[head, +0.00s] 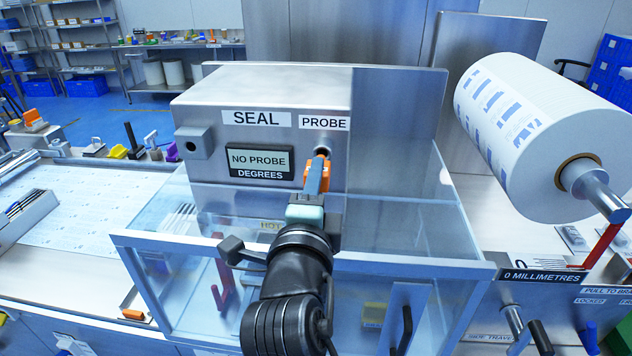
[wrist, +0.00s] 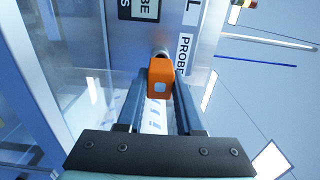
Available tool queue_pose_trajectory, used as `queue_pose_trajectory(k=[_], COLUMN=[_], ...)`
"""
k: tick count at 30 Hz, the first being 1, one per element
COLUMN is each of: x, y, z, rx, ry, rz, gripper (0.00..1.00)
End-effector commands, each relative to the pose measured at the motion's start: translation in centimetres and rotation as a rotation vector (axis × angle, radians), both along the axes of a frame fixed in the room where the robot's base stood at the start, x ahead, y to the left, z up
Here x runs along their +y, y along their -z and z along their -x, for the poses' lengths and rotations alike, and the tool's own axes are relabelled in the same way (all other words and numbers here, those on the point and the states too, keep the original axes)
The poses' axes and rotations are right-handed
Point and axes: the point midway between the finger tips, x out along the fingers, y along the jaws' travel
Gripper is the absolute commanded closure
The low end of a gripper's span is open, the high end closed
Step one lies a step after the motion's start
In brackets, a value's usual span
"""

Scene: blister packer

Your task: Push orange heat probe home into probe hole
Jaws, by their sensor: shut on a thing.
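The orange heat probe (wrist: 160,82) is held between the fingers of my gripper (wrist: 160,95), in front of the grey seal box (head: 260,92). In the head view the probe (head: 318,172) shows orange around my gripper (head: 317,178). The probe hole (head: 322,152) is under the PROBE label (head: 324,123), right above the probe's far end. In the wrist view a metal collar (wrist: 161,54) shows just beyond the orange body. I cannot tell how far the probe's tip is in the hole. The display (head: 260,161) reads NO PROBE DEGREES.
A clear guard with a pale frame (head: 400,266) stands below and around the front of the box, under my arm. A large white foil roll (head: 545,120) is at the right. A second socket block (head: 194,143) is on the box's left.

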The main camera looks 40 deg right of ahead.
Motion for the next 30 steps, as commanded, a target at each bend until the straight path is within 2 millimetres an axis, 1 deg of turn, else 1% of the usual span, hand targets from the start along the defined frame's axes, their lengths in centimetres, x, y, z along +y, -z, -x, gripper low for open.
queue_pose_trajectory(k=[30], x=[-2.0], y=[0.0], z=[-1.7], rx=[-0.001], ry=[0.0], rz=[0.001], gripper=[1.0])
